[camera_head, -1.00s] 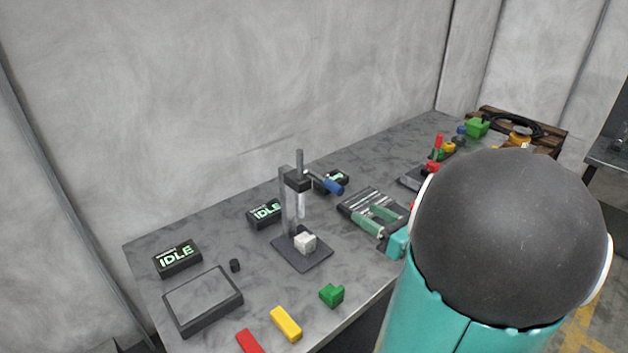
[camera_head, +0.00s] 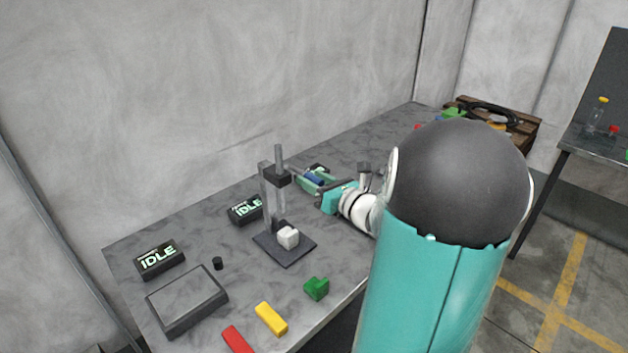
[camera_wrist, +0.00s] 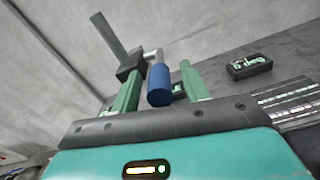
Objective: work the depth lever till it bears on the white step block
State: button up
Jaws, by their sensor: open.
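The depth gauge stand (camera_head: 268,195) is upright on its dark base plate (camera_head: 285,252). The white step block (camera_head: 288,237) sits on that plate, below the stand's head. The depth lever juts right from the head and ends in a blue grip (camera_head: 315,179), which also shows in the wrist view (camera_wrist: 160,86). My gripper (camera_head: 312,180) is at the grip. In the wrist view its green fingers (camera_wrist: 158,80) are open, one on each side of the blue grip, with a gap at the right finger. Whether the lever's rod touches the block is unclear.
Green (camera_head: 316,288), yellow (camera_head: 271,319) and red (camera_head: 237,340) blocks lie near the front edge. A dark display (camera_wrist: 249,67) stands right of my fingers in the wrist view.

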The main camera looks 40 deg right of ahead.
jog(key=shift+w, duration=0.15)
grip_shut()
